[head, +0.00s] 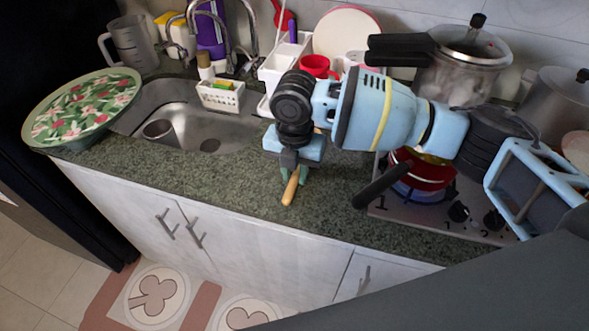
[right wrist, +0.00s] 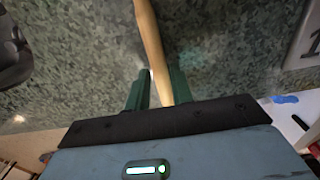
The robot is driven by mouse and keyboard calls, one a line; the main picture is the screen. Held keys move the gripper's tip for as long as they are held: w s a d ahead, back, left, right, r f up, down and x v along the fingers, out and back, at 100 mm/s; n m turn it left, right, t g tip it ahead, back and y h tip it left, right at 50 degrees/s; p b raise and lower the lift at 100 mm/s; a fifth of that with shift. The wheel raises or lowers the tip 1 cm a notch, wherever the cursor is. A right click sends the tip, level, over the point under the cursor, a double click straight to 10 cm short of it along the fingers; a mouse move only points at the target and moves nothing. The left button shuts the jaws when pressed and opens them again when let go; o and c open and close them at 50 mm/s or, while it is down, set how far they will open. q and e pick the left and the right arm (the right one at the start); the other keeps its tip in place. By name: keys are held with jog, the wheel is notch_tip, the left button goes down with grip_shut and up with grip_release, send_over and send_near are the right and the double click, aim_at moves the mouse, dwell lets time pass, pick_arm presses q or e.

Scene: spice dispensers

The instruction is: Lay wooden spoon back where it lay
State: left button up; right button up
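The wooden spoon (head: 291,187) shows in the head view as a short tan length below my right gripper (head: 293,172), over the green speckled counter. In the right wrist view, its pale shaft (right wrist: 152,45) runs from the top edge down between the two green fingers of the right gripper (right wrist: 159,88). The fingers sit close on both sides of the shaft. The rest of the spoon is hidden by the gripper. I cannot tell whether the spoon touches the counter (head: 235,180). My left gripper is not in view.
The stove (head: 450,222) with a red pot (head: 425,172) and a dark handle (head: 382,186) stands right of the gripper. A sink (head: 190,122), a sponge basket (head: 220,97) and a floral tray (head: 82,108) are left. The counter's front strip left of the gripper is clear.

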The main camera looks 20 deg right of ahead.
jog(key=o, duration=0.4)
jog(key=shift+r, duration=3.9)
